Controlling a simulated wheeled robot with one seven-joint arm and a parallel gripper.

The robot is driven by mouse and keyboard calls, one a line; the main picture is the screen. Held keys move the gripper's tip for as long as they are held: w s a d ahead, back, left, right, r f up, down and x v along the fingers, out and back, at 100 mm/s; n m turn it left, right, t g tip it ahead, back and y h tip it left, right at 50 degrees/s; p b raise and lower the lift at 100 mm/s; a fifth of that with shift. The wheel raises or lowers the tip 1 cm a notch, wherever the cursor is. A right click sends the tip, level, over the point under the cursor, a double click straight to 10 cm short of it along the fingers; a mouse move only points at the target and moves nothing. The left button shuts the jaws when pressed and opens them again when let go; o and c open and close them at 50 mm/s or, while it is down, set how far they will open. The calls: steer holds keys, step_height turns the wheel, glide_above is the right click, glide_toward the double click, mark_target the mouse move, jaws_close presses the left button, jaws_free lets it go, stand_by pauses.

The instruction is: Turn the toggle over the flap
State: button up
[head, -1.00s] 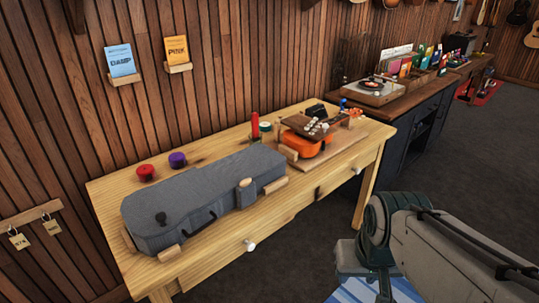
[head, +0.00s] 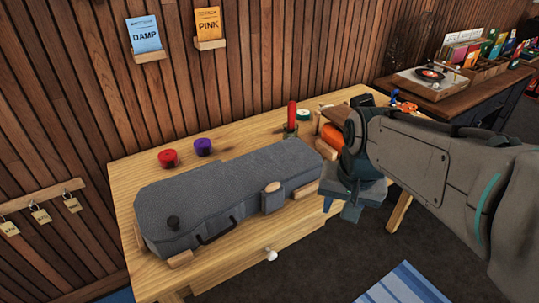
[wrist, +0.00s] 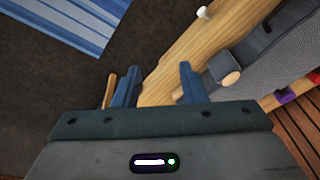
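The grey case (head: 230,190) lies closed on the wooden table, held by wooden blocks. Near the right of its front edge is a small grey flap (head: 274,202), with a rounded wooden toggle (head: 272,187) at its upper end. In the wrist view the flap (wrist: 222,65) and toggle (wrist: 231,78) are right of the fingers. Whether the toggle crosses the flap is too small to tell. My gripper (wrist: 158,84) is open, with nothing seen held between its blue fingers. In the head view it is right of the case, by the table's front edge, apart from the toggle.
Red (head: 168,158) and purple (head: 203,147) round items stand behind the case. An orange ukulele (head: 332,137) at the table's right end is partly hidden by my arm. A white drawer knob (head: 271,255) sticks out in front. A blue striped rug (head: 405,285) lies on the floor.

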steer(key=w+a+r+m+g, duration=0.15)
steer(key=w+a+m, duration=0.3)
steer(key=w, duration=0.55)
steer(key=m+p, duration=0.1)
steer(key=m, duration=0.3)
glide_above(273, 185)
steer(key=shift+g, duration=0.35)
step_height(273, 185, down, 14)
steer(key=shift+f, duration=0.1)
steer(key=shift+c, duration=0.4)
jaws_close()
